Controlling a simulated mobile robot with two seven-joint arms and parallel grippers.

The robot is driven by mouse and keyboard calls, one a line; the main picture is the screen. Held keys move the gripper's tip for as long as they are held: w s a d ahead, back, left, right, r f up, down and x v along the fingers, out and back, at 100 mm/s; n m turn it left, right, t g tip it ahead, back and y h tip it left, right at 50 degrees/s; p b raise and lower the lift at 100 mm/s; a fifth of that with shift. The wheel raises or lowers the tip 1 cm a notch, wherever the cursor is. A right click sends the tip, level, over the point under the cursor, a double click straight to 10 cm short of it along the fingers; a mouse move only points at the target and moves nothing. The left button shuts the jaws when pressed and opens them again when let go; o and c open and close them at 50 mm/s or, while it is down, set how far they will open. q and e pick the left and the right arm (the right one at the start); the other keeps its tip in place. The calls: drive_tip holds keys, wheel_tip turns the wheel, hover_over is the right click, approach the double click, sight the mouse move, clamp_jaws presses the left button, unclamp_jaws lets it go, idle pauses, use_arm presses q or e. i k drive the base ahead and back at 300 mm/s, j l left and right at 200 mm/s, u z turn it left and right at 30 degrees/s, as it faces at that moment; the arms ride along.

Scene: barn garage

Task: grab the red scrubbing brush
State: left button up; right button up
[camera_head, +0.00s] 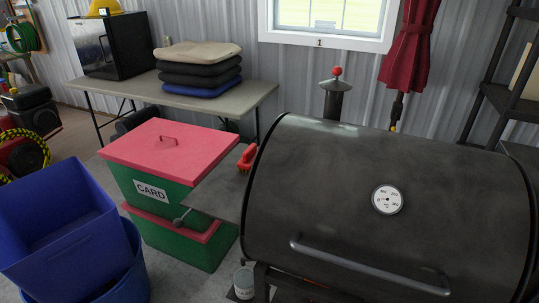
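The red scrubbing brush (247,157) is small and sits at the back of the grey side shelf (217,193), close against the left end of the dark grill (330,190). Its red handle side faces up and its lower part is dark and hard to make out. Neither of my grippers shows in the head view, and nothing is touching the brush.
The grill's closed lid, with a dial (387,199) and a bar handle (370,268), fills the right. A green bin with a red lid (165,146) stands left of the shelf. Blue bins (60,230) are at lower left. A folding table (207,99) stands behind.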

sight(245, 163)
drive_tip(key=i+j+z, duration=0.15)
drive_tip(key=j+z, duration=0.2)
drive_tip(key=i+j+z, duration=0.15)
drive_tip(key=z, duration=0.25)
drive_tip(key=j, duration=0.1)
